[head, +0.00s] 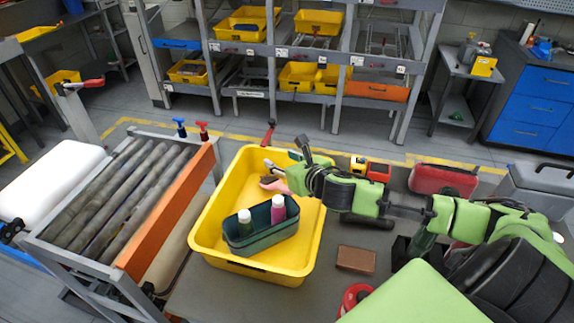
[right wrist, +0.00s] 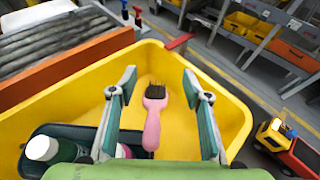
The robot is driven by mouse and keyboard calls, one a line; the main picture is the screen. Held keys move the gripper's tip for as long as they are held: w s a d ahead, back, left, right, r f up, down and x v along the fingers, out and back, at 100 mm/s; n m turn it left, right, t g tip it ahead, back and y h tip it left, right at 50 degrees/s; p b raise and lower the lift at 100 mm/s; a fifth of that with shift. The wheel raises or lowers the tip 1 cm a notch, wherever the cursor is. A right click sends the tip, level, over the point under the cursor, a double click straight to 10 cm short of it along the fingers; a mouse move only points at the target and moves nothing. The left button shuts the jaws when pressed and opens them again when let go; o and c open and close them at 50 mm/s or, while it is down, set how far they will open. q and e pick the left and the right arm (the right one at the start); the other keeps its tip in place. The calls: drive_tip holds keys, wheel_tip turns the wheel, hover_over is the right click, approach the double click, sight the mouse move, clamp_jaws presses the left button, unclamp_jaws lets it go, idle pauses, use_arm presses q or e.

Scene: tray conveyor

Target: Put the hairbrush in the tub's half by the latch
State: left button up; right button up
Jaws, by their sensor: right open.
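The pink hairbrush (head: 268,183) with dark bristles lies inside the yellow tub (head: 205,225), in the end near a red lever that looks like the latch (head: 268,132). In the right wrist view the hairbrush (right wrist: 153,118) lies between my fingers, bristle end away from me, with tub floor around its head. My right gripper (head: 290,165) is over the tub, open, its fingers apart on either side of the hairbrush. The red latch (right wrist: 178,41) is beyond the tub's far rim. My left gripper is not in view.
A dark green caddy (head: 262,245) with two bottles stands in the tub's nearer part. A roller conveyor (head: 115,190) with an orange side is to the left. A brown block (head: 356,259), a toy truck (head: 370,168) and a red case (head: 442,179) are to the right.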

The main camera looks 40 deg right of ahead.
drive_tip(key=shift+v, duration=1.3)
